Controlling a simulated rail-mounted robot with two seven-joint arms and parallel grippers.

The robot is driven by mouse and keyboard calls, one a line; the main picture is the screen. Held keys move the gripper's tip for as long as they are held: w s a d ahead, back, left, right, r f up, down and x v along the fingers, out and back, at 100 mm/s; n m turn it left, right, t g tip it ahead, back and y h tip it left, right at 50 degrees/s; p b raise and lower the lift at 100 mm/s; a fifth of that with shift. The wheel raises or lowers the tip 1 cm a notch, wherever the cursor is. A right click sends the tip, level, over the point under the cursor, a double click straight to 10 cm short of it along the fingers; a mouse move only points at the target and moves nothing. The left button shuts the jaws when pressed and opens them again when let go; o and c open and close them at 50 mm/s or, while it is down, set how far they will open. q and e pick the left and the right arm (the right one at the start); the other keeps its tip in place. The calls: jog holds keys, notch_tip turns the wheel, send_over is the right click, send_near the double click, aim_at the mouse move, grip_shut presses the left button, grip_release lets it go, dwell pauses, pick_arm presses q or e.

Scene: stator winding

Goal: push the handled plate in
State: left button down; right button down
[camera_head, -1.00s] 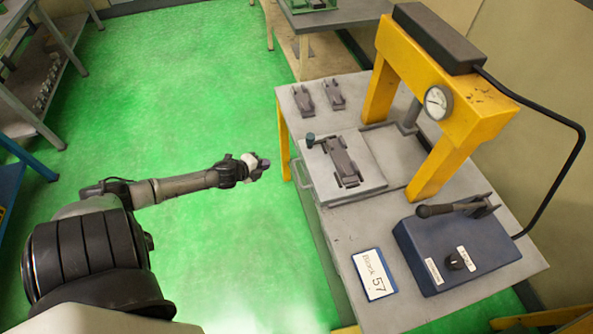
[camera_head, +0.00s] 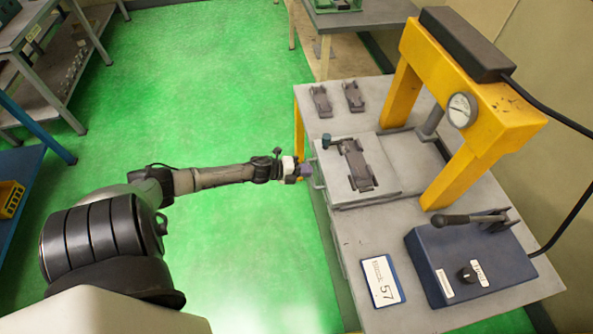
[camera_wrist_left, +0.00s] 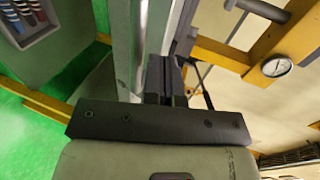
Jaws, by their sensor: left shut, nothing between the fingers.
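The handled plate (camera_head: 378,195) is a flat grey plate lying on the press table, in front of the yellow press frame. Its handle (camera_head: 317,180) is on its left edge. A dark car-shaped part (camera_head: 357,163) and a small blue-topped knob (camera_head: 326,139) are on the plate. My left gripper (camera_head: 306,170) is shut and empty, right by the handle side of the plate. In the head view I cannot tell whether it touches the handle. In the left wrist view the closed dark fingers (camera_wrist_left: 165,78) point toward a grey edge. My right gripper is not in view.
The yellow press frame (camera_head: 465,160) with a gauge (camera_head: 462,110) stands behind the plate. Two more dark parts (camera_head: 337,98) lie on the far side of the table. A blue lever box (camera_head: 470,262) and a number sign (camera_head: 380,281) sit at the near end.

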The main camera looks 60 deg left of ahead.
aim_at(322, 170)
pick_arm(q)
jog(key=shift+x, duration=1.5)
